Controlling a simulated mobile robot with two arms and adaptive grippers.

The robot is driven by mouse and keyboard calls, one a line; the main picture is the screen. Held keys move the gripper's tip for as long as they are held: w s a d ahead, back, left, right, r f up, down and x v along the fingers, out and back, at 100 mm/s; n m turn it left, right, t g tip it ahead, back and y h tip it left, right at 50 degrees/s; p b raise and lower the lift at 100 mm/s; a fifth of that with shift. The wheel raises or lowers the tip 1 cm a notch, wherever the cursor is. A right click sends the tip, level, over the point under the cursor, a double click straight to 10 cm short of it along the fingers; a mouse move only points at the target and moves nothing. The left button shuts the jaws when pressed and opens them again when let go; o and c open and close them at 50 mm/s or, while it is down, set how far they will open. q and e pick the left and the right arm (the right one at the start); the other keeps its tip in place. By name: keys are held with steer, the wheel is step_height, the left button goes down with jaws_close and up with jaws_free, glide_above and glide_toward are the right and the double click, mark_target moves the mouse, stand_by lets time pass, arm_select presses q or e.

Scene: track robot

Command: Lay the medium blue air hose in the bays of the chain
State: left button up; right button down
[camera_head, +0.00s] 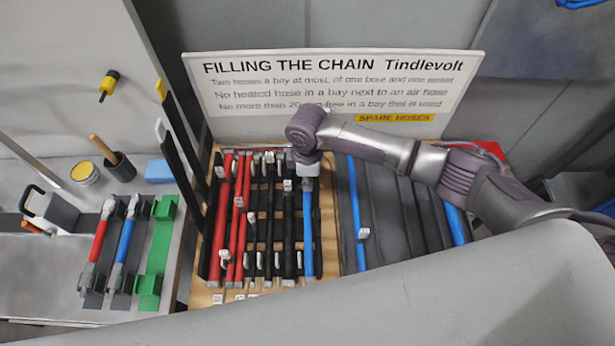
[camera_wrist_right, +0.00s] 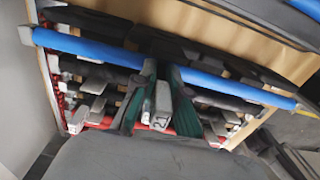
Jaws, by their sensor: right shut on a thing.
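The chain (camera_head: 278,268) lies on a wooden board below the sign, with red hoses at left and black ones in the middle. A blue hose (camera_head: 308,232) runs along its right side. My right gripper (camera_head: 306,162) points down at this hose's far end. In the right wrist view, the fingers (camera_wrist_right: 160,98) are shut on the blue hose (camera_wrist_right: 232,84), which crosses between them; a tag marked 21 (camera_wrist_right: 160,121) shows there. I cannot tell whether the hose is fully seated in its bay. My left gripper is not in view.
The dark spare-hose tray (camera_head: 385,235) at right holds a blue hose (camera_head: 356,205) with a white tag, black hoses and another blue hose (camera_head: 455,222). At left are a green holder (camera_head: 158,250), a black cup (camera_head: 120,167) and a blue block (camera_head: 159,171). The sign (camera_head: 330,95) stands behind.

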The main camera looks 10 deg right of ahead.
steer(key=shift+f+b, duration=0.75)
steer(key=shift+f, duration=1.15)
steer(key=c, duration=1.1)
jaws_free()
steer(key=shift+c, duration=0.2)
step_height(320, 180, up, 12)
steer(key=shift+w, duration=0.1)
steer(key=shift+f, duration=0.1)
